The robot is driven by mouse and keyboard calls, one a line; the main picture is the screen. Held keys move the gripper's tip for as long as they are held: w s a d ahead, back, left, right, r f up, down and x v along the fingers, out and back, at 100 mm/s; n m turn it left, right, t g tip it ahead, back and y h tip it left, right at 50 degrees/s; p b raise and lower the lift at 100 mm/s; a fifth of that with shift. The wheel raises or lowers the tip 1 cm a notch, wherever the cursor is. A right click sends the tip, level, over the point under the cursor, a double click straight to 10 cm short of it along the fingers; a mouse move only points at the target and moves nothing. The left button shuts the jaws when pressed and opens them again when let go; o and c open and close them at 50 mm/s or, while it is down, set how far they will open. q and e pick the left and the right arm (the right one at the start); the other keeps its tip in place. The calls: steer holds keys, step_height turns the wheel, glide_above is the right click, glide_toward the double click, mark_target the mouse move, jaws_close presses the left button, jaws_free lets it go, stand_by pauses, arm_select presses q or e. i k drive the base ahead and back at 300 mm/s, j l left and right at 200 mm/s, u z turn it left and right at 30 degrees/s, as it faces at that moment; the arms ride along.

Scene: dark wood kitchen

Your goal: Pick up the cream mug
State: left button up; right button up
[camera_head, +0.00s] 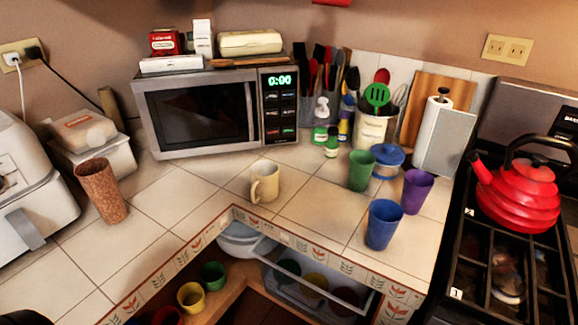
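The cream mug (266,180) stands upright on the tiled counter, in front of the microwave and near the counter's inner corner edge. Its handle points toward the lower left. Nothing touches it. Neither of my grippers shows in the head view.
A microwave (217,107) stands behind the mug. Green (361,170), blue (383,224) and purple (416,191) cups stand to the right, a brown cup (102,190) to the left. A red kettle (516,190) sits on the stove. The tiles around the mug are clear.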

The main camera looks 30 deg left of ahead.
mark_target(264, 173)
steer(key=i+j+u, duration=0.1)
steer(key=u, duration=0.95)
